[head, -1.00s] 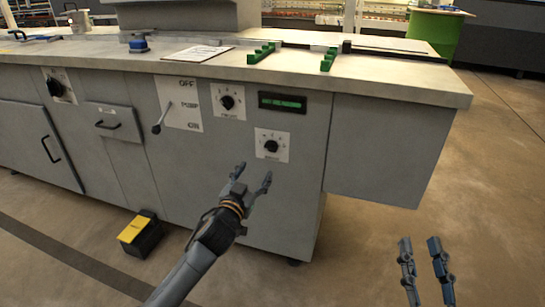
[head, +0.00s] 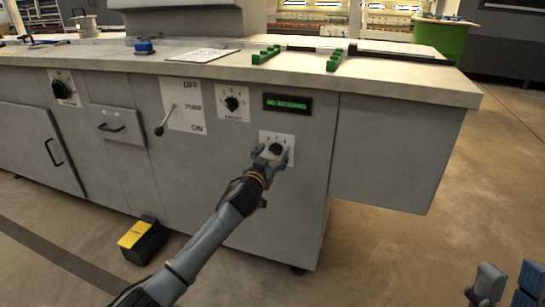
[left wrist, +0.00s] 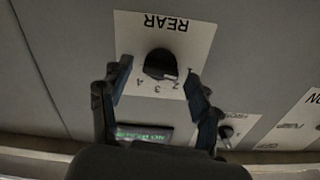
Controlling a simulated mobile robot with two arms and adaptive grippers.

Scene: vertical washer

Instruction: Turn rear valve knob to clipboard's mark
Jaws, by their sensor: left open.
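The rear valve knob (head: 276,149) is a black dial on a white plate on the cabinet front. In the left wrist view the knob (left wrist: 160,64) shows upside down, with its REAR label and numbers. My left gripper (head: 271,158) is open at the plate, its fingers on either side of the knob; I cannot tell if they touch it. A white sheet that looks like the clipboard (head: 201,56) lies on the counter; its mark is unreadable. My right gripper (head: 506,286) is open and empty at the lower right, partly out of frame.
The front knob (head: 232,104) is up and left of the rear one. The display (head: 287,103) reads NO READING. The pump lever (head: 164,121) is farther left. A black and yellow box (head: 141,240) stands on the floor. Green brackets (head: 266,54) sit on the counter.

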